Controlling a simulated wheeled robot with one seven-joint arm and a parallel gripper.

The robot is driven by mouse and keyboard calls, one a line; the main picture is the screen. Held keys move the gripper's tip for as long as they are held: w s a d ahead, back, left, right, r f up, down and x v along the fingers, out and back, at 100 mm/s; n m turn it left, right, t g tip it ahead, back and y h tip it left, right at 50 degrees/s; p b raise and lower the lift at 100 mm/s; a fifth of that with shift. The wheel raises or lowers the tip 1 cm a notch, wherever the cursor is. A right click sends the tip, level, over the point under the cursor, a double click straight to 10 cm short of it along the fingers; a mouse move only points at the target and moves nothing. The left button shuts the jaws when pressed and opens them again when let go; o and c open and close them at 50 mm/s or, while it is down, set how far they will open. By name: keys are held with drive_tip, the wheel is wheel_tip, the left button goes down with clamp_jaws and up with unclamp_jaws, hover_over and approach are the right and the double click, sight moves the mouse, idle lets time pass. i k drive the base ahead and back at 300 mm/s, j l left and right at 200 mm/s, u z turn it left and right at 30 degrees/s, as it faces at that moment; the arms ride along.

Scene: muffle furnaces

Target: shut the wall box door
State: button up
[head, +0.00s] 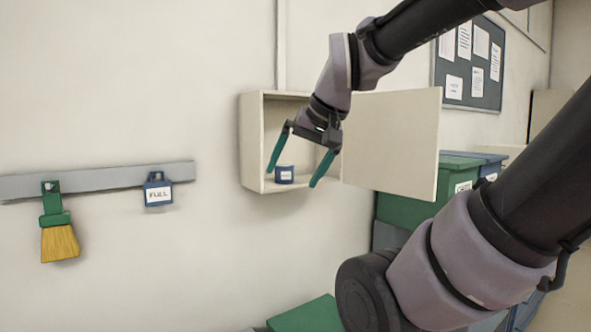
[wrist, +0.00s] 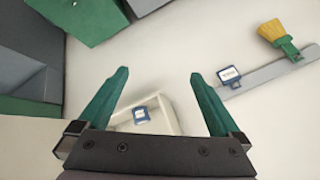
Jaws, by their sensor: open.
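The cream wall box (head: 250,140) hangs on the wall in the middle of the head view. Its door (head: 400,145) stands wide open, swung out to the right. A small blue labelled object (head: 284,174) sits on the floor of the box; it also shows in the wrist view (wrist: 140,115). My gripper (head: 294,170) is open and empty in front of the box opening, its teal fingers spread to either side of the blue object in the picture. In the wrist view my gripper (wrist: 158,72) has its fingers apart, and the box (wrist: 160,103) is partly hidden behind it.
A grey rail (head: 100,180) on the wall at left holds a brush (head: 58,235) and a blue tag marked FULL (head: 158,190). Green bins (head: 408,208) stand below the door at right. A notice board (head: 470,58) hangs behind. Bare wall lies left of the box.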

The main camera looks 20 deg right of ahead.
sight(390, 139)
drive_tip(key=u, duration=0.25)
drive_tip(key=l+u, duration=0.35)
drive_tip(key=k+l+u, duration=0.2)
drive_tip(key=l+u, duration=0.15)
drive_tip(key=l, duration=0.2)
drive_tip(key=k+l+u, duration=0.1)
drive_tip(key=l, duration=0.35)
drive_tip(key=k+l, duration=0.25)
drive_tip(key=l, duration=0.2)
drive_tip(key=k+l+u, duration=0.15)
drive_tip(key=l, duration=0.3)
drive_tip(key=k+l+u, duration=0.1)
drive_tip(key=k+l, duration=0.15)
drive_tip(key=l, duration=0.15)
drive_tip(key=k+l, duration=0.2)
drive_tip(key=l, duration=0.2)
drive_tip(key=k+l, duration=0.2)
drive_tip(key=l, duration=0.2)
drive_tip(key=k+l, duration=0.2)
drive_tip(key=l, duration=0.2)
drive_tip(key=k+l, duration=0.2)
drive_tip(key=l, duration=0.15)
drive_tip(key=i+l+u, duration=0.05)
